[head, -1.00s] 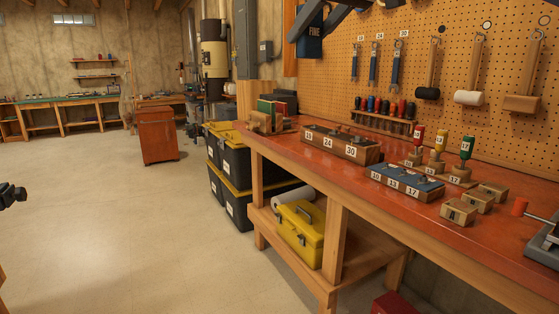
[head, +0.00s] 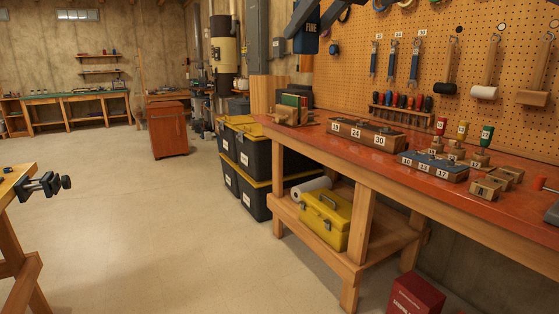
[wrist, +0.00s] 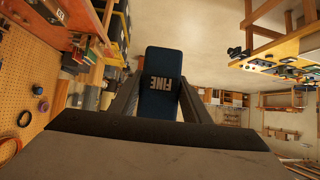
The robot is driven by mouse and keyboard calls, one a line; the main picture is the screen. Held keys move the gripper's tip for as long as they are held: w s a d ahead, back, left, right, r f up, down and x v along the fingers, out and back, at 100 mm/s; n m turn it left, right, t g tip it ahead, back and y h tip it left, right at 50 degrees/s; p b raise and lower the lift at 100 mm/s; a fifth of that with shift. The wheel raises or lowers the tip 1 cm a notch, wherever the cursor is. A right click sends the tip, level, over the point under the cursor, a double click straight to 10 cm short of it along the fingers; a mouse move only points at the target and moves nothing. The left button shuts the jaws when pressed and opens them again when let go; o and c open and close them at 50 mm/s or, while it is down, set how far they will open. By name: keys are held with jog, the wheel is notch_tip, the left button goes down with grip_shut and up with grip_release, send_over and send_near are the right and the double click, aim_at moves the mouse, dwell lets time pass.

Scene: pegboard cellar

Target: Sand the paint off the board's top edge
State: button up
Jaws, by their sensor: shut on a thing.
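My gripper (wrist: 160,98) is shut on a dark blue sanding block (wrist: 162,70) marked FINE, seen in the wrist view between its two fingers. In the head view, the block (head: 307,36) hangs at the top edge in front of the pegboard, held up clear of the red bench. Most of my gripper is cut off there. I cannot make out a painted board in either view. A bench vise (head: 42,186) shows on a wooden bench (head: 14,180) at the left edge of the head view.
Open floor (head: 150,230) fills the middle left.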

jog(key=w+f+m+h, duration=0.2)
jog(key=w+f, duration=1.7)
jog(key=w, duration=0.3)
jog(key=w+d+f+m+t+h, duration=0.15)
jog(key=w+f, duration=0.25)
jog(key=f, duration=0.4)
jog(key=w+d+f, duration=0.3)
jog(key=w+f, duration=0.2)
jog(key=f, duration=0.3)
jog(key=w+d+f+m, duration=0.15)
jog(key=w+f, duration=0.25)
jog(key=f, duration=0.4)
jog(key=w+d+f+h, duration=0.15)
jog(key=d+f, duration=0.25)
jog(key=f, duration=0.9)
jog(key=w+d+f, duration=0.2)
jog(key=d+f, duration=0.3)
jog(key=f, duration=0.8)
jog(key=s+d+f, duration=0.3)
jog(key=f, duration=0.5)
jog(key=s+d+f+m, duration=0.1)
jog(key=s+f, duration=0.3)
jog(key=f, duration=0.4)
jog(key=s+d+f+h, duration=0.1)
jog(key=s+d+f, duration=0.2)
jog(key=f, duration=0.5)
jog(key=shift+s+d+f+m, duration=0.3)
jog(key=shift+d+m, duration=0.1)
jog(key=shift+d, duration=0.45)
jog(key=shift+t, duration=0.25)
